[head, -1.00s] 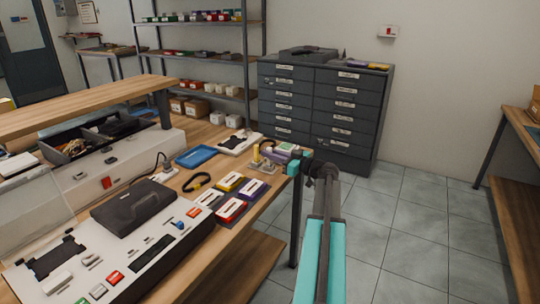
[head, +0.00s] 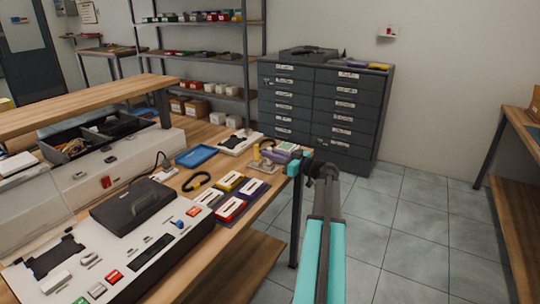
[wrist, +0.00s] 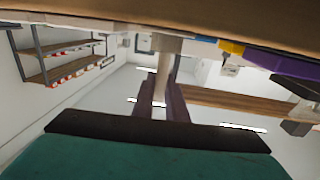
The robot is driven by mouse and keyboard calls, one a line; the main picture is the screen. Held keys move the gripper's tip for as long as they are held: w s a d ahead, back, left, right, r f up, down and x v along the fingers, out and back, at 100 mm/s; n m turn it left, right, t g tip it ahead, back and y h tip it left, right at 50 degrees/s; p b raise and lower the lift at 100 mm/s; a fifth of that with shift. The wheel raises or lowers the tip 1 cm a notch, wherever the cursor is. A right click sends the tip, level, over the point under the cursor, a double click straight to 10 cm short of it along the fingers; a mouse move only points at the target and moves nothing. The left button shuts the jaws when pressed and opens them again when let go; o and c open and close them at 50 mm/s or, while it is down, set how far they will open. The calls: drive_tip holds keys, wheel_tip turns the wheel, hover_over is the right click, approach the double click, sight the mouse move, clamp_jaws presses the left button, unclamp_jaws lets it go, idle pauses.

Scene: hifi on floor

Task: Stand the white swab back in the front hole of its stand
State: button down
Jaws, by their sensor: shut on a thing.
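My gripper (wrist: 163,98) shows in the wrist view with two dark fingers shut on a pale, slim upright piece, which looks like the white swab (wrist: 163,68). Its far end meets a pale block at the tabletop's edge, and I cannot tell whether they touch. In the head view my gripper is small at the table's right end, beside a small stand (head: 264,165) with a yellow piece (head: 256,152) on its left. The swab cannot be made out there, and the stand's holes are too small to tell apart.
Several coloured boxes (head: 230,182) lie on the table just in front of the stand. A black cable loop (head: 197,181) and a blue tray (head: 196,156) lie to the left. A grey drawer cabinet (head: 325,110) stands behind.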

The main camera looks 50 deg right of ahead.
drive_tip(key=c, duration=1.7)
unclamp_jaws()
drive_tip(key=shift+s, duration=0.15)
drive_tip(key=s, duration=0.4)
drive_tip(key=s+d+b, duration=0.1)
drive_tip(key=s, duration=0.4)
drive_tip(key=s+d, duration=0.1)
drive_tip(key=s, duration=0.3)
drive_tip(key=shift+s+d, duration=0.15)
drive_tip(key=shift+s, duration=0.05)
drive_tip(key=shift+r, duration=0.15)
drive_tip(key=shift+r+b, duration=0.45)
drive_tip(key=shift+r, duration=2.4)
